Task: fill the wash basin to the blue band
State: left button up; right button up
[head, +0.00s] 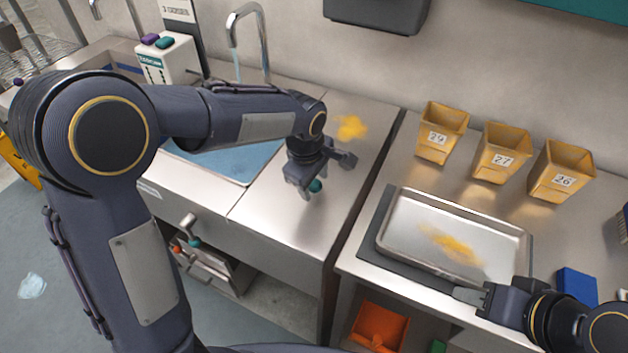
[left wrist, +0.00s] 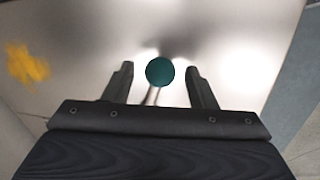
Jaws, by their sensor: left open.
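The wash basin (head: 232,160) is sunk in the left counter, partly behind my left arm, with a blue surface showing in it. A curved spout (head: 262,40) stands behind it with a pale blue stream (head: 237,66) below its mouth. I cannot make out the blue band. My left gripper (head: 310,188) is open above the counter right of the basin. A teal ball knob (left wrist: 160,71) on a thin stalk sits between its open fingers, apart from both; it also shows in the head view (head: 316,185). My right gripper (head: 468,295) is by the tray's front edge; its finger gap is unclear.
A metal tray (head: 400,203) with a yellow smear lies on the right counter. Yellow bins (head: 442,133) stand behind it. Another yellow smear (head: 349,128) marks the left counter. A dispenser (head: 172,62) stands back left. Teal and red knobs (head: 194,243) show below the counter front.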

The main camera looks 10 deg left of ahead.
pick_arm(q)
jog(key=shift+f, duration=0.3)
jog(key=shift+c, duration=0.2)
grip_shut()
